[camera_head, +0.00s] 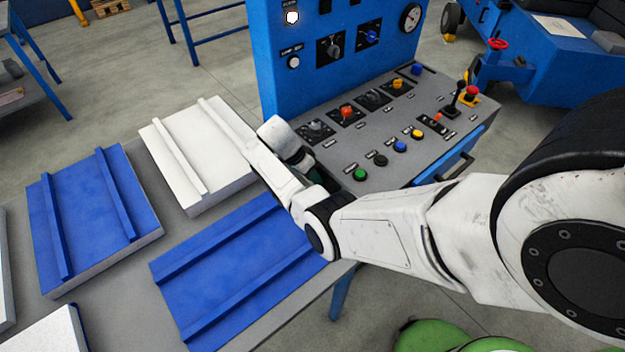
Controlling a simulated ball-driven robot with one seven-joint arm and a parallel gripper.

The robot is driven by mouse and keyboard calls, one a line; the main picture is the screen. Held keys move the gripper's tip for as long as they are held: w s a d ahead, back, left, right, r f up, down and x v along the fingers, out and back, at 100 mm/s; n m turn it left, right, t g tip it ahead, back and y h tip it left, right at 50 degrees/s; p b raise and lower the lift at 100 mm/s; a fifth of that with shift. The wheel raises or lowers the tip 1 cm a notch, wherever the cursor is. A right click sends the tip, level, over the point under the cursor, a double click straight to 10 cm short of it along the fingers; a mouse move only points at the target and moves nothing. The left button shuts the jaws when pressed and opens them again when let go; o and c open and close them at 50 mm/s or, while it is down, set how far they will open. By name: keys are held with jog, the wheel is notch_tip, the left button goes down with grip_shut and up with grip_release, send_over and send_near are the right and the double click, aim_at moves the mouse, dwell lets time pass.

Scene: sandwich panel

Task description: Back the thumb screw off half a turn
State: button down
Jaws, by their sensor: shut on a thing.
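My gripper (314,174) is at the left end of the blue control desk's sloping top (335,152), low beside the grey panel surface. My wrist bends down to it, and my forearm covers most of it. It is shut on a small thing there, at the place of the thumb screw. The thumb screw itself is hidden behind my arm, so its turn angle cannot be seen.
Green, black, blue and yellow buttons (400,146) line the desk's front, close right of my gripper. A grey table (160,228) with blue and white ribbed panels (98,208) lies left, under my forearm.

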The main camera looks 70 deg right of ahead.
dwell(0.4)
jog(key=c, duration=1.2)
grip_release()
jog(key=shift+o, duration=0.2)
jog(key=v, duration=1.1)
jog(key=shift+f, duration=0.1)
